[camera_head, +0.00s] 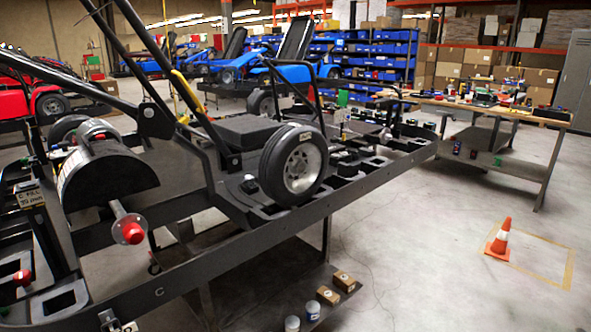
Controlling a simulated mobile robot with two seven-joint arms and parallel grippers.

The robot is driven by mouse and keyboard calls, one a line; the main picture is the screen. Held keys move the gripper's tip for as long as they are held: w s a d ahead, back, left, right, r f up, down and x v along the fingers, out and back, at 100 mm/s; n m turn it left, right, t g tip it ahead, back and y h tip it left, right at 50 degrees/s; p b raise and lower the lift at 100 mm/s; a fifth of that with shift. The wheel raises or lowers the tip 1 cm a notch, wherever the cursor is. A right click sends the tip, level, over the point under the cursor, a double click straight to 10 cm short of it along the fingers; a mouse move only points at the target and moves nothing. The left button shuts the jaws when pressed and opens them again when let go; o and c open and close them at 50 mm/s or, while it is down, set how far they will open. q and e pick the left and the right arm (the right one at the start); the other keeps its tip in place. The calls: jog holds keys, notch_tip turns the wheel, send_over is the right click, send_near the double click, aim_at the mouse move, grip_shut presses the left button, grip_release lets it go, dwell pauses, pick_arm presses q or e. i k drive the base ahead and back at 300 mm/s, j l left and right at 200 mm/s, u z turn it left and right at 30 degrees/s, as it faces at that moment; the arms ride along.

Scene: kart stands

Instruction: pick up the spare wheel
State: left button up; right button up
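A wheel (292,165) with a black tyre and a silver rim stands upright near the front edge of a dark kart stand (345,185). It appears to be the spare wheel. Its rim faces right and toward me. The lower part of the tyre sits among black recessed holders, and its exact contact is hard to make out. Neither of my grippers shows in the view, and nothing visible is holding the wheel.
A bare axle with a red end (131,231) sticks out at left. Small boxes (328,295) and tins (292,323) sit on a lower shelf. A cluttered workbench (510,105) stands at right. A traffic cone (499,240) stands on open floor.

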aim_at(293, 164)
jog(key=i+l+u, duration=0.1)
jog(key=u, duration=0.3)
jog(key=i+l+u, duration=0.1)
jog(key=u, duration=0.3)
jog(key=i+l+u, duration=0.2)
jog(key=l, duration=0.15)
jog(key=l+u, duration=0.2)
jog(key=l, duration=0.2)
jog(key=i+l, duration=0.1)
jog(key=l, duration=0.3)
jog(key=i+l+u, duration=0.15)
jog(key=l, duration=0.2)
jog(key=k, duration=0.05)
